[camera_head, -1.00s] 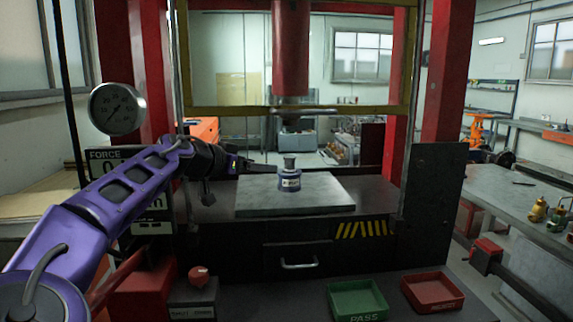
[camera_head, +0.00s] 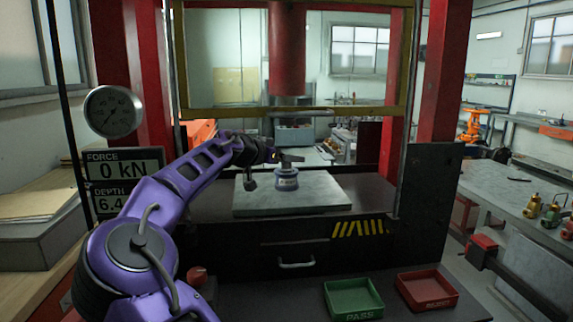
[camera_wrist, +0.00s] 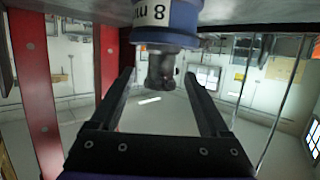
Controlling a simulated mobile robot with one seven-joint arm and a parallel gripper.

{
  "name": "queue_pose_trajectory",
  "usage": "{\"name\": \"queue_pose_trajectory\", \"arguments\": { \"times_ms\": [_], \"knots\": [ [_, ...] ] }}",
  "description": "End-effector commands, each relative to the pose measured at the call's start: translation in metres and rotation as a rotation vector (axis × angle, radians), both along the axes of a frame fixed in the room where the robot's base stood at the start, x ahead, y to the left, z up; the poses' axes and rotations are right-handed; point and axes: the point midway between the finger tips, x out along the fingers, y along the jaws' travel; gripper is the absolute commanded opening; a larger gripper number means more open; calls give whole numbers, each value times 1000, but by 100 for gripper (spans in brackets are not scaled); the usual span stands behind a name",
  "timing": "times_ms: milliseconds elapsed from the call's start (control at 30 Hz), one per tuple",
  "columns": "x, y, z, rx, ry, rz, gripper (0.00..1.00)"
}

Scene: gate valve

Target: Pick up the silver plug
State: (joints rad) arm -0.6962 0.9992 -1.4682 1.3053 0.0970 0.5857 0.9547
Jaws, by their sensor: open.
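The blue ring-shaped holder (camera_head: 287,181) with a white label stands on the grey press plate. In the wrist view, which looks upside down, the blue holder (camera_wrist: 180,14) reads "8 mm". The silver plug (camera_wrist: 161,70) sticks out of the holder and hangs down in this view, dark in shadow. My gripper (camera_wrist: 158,76) is open, with one finger on each side of the plug and a gap on both sides. In the head view my gripper (camera_head: 288,158) is at the plug's height and covers most of it.
The grey plate (camera_head: 250,207) lies under the red press ram (camera_head: 287,45). A green PASS tray (camera_head: 352,316) and a red tray (camera_head: 427,306) stand in front on the right. A gauge (camera_head: 113,111) and force display (camera_head: 123,168) are at left.

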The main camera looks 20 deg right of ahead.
Motion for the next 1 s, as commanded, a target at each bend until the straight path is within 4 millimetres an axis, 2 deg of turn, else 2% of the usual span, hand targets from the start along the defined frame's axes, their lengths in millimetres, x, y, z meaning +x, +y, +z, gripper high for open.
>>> {"name": "queue_pose_trajectory", "arguments": {
  "times_ms": [200,633,1000],
  "knots": [
    [1,0,-1,0,0,1,80],
    [0,0,0,0,0,1,2],
    [0,0,1,-1,-1,1,0]
  ]
}}
